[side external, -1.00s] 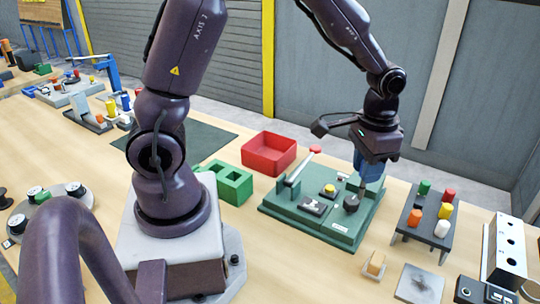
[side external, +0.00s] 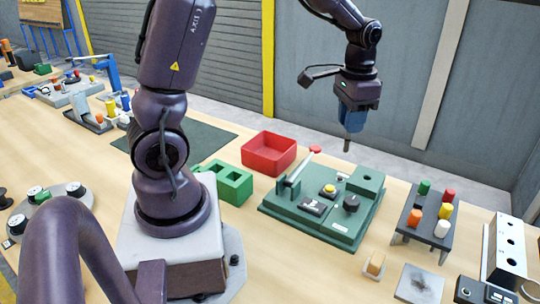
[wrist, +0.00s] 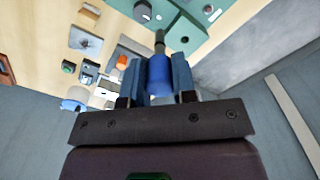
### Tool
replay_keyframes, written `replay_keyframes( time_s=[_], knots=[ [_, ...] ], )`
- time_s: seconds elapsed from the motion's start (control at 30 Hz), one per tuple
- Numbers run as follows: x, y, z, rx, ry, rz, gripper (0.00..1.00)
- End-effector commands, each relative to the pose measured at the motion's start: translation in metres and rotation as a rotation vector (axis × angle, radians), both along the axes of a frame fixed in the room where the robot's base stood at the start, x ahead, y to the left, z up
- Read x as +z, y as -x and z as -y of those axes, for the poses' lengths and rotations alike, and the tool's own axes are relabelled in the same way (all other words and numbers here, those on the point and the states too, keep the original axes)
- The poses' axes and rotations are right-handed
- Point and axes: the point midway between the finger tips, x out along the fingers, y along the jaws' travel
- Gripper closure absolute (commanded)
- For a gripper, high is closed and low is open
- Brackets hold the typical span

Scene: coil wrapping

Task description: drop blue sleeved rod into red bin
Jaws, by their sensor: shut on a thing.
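My gripper (side external: 350,118) is raised above the back right part of the green machine (side external: 305,218). In the wrist view its two blue fingers (wrist: 160,80) are shut on the blue sleeved rod (wrist: 159,64), whose dark metal tip points away from the gripper. In the side view the rod's thin dark tip (side external: 347,146) hangs down below the fingers, and its sleeve is hard to tell from the fingers. The red bin (side external: 269,154) stands open on the table, left of the gripper and behind the machine's left side. Its visible inside looks empty.
A green two-hole block (side external: 232,184) stands in front of the red bin. The machine carries a red-tipped lever (side external: 314,150) between bin and gripper. A dark rack (side external: 425,218) of several coloured sleeved pieces stands at right. The grey wall is close behind.

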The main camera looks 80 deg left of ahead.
Motion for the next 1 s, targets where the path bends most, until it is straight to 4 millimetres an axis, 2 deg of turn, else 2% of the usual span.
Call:
replay_keyframes(
  time_s=[0.03,0.2,0.3,0.43,0.6,0.77,1.0],
  knots=[
    [0.0,0.004,-0.023,0.014,0.0,0.0,1.0],
    [0.0,0.027,-0.102,0.018,-0.001,0.0,1.0],
    [0.0,0.047,-0.142,0.016,-0.001,0.0,1.0],
    [-0.001,0.072,-0.181,0.012,-0.001,0.0,1.0],
    [-0.001,0.098,-0.213,0.006,-0.002,-0.001,1.0],
    [-0.001,0.12,-0.235,0.005,-0.004,-0.002,1.0],
    [-0.053,0.118,-0.232,-0.003,0.001,-0.005,1.0]
  ],
)
